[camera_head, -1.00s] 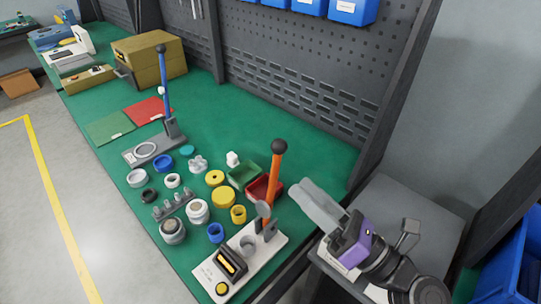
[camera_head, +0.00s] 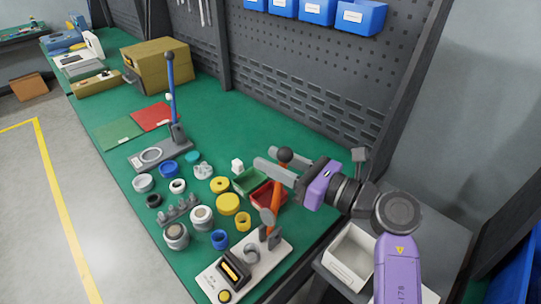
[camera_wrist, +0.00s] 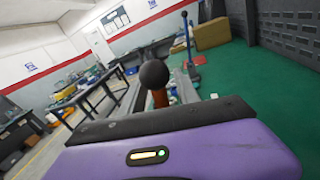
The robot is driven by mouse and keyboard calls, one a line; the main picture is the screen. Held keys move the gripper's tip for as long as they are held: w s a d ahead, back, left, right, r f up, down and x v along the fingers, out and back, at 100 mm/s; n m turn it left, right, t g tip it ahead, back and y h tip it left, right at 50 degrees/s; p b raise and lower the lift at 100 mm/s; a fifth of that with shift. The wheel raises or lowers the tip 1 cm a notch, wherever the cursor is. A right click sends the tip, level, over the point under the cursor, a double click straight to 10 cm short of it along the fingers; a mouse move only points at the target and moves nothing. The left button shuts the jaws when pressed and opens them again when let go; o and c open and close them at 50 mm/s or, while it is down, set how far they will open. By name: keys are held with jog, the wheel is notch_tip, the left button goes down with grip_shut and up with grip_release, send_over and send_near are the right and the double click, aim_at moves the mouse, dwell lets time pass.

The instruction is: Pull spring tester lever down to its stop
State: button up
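The spring tester is a white base (camera_head: 262,266) with a small display unit (camera_head: 234,268) at the bench's front right. Its orange lever (camera_head: 276,200) stands nearly upright, with a black ball knob (camera_head: 285,155) on top. My gripper (camera_head: 265,157) is at knob height, its two grey fingers parted on either side of the knob. In the wrist view the knob (camera_wrist: 154,74) sits centred between the fingers, just beyond the purple gripper body. I cannot tell whether a finger touches it.
A second device with a blue lever (camera_head: 171,85) stands farther left. Several rings and cups lie on the green bench between. A red bin (camera_head: 268,194) and a green bin (camera_head: 247,181) sit just behind the orange lever. A perforated back panel (camera_head: 300,85) borders the bench.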

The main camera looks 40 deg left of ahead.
jog(key=shift+a, duration=0.45)
jog(key=shift+c, duration=0.5)
jog(key=c, duration=0.7)
grip_shut()
jog(key=shift+r, duration=0.15)
